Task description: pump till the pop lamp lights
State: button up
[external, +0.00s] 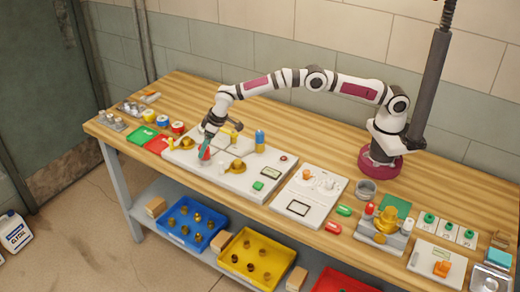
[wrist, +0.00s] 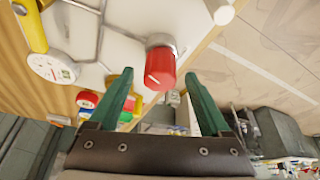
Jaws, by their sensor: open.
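A red round knob (wrist: 160,68) with a white line on its end shows in the wrist view, on a metal collar at the edge of a white panel (wrist: 80,25). My gripper (wrist: 158,76) is open, its green fingers either side of the knob in the picture; contact cannot be told. In the external view my gripper (external: 204,146) points down at the panel's left part (external: 225,178). A small dark red round piece (external: 283,158) sits at the panel's right end; I cannot tell whether it is the pop lamp or lit. No pump is clearly identifiable.
A yellow handle (wrist: 32,28) and a round gauge (wrist: 52,68) show beside the knob. A second white panel (external: 308,195) stands right.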

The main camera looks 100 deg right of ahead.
jog(key=v, duration=1.3)
jog(key=shift+r, duration=0.3)
jog(key=shift+f, duration=0.1)
jog(key=x, duration=1.5)
jog(key=shift+f, duration=0.35)
